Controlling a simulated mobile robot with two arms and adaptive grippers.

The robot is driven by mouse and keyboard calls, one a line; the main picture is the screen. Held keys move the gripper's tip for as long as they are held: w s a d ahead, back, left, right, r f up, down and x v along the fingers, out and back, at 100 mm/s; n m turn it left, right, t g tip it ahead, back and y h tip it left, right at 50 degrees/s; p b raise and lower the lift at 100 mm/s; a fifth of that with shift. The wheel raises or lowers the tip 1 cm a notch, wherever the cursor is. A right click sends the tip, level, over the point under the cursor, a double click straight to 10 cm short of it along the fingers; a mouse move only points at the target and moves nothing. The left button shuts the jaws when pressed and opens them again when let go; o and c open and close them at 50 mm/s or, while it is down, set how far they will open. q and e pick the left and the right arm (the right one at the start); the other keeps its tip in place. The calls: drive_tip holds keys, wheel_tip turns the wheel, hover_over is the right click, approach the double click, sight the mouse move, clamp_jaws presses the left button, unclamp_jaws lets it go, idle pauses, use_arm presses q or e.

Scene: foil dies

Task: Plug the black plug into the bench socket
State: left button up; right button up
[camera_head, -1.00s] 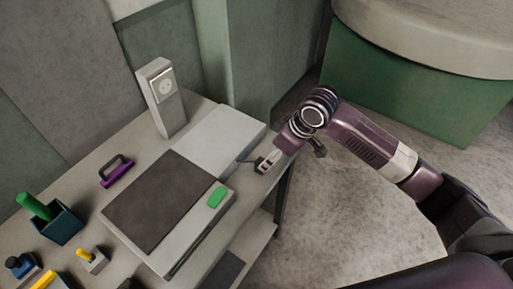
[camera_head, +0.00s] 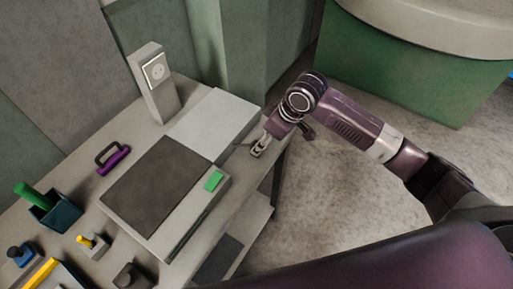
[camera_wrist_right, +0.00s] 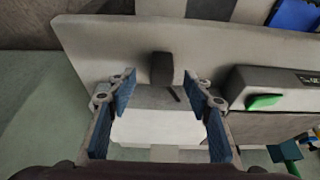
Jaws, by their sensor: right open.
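The bench socket (camera_head: 156,71) is a pale outlet on the upper front face of an upright grey post at the back of the bench. My right gripper (camera_head: 258,147) is low over the bench's right edge, beside the white plate. In the right wrist view my right gripper (camera_wrist_right: 159,88) is open, with blue pads on both sides. A black block, apparently the black plug (camera_wrist_right: 162,68), lies on the bench ahead of the gap between the fingertips, not gripped. A short dark strip shows beside it. In the head view I cannot make out the plug. My left gripper is not in view.
A white plate (camera_head: 213,122) and a dark-topped device with a green button (camera_head: 214,181) fill the bench's middle. A purple-handled tool (camera_head: 113,159), a blue cup (camera_head: 56,216) and small yellow and blue items stand left. Floor is open right of the bench.

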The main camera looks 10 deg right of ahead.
drive_tip(key=shift+w+a+f+p, duration=0.15)
drive_tip(key=shift+a+f+p, duration=0.05)
drive_tip(key=shift+f+p, duration=0.15)
drive_tip(key=p+x, duration=0.1)
drive_tip(key=x, duration=0.2)
drive_tip(key=shift+w+a+f, duration=0.1)
drive_tip(key=shift+a+f, duration=0.05)
drive_tip(key=shift+a, duration=0.1)
drive_tip(key=shift+w+a+f, duration=0.1)
drive_tip(key=shift+w+f, duration=0.05)
drive_tip(key=shift+f, duration=0.25)
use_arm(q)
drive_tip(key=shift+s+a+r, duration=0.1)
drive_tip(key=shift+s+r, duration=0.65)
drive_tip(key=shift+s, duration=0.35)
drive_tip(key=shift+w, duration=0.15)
use_arm(e)
drive_tip(key=shift+c, duration=0.4)
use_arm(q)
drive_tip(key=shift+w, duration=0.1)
use_arm(e)
drive_tip(key=c, duration=1.1)
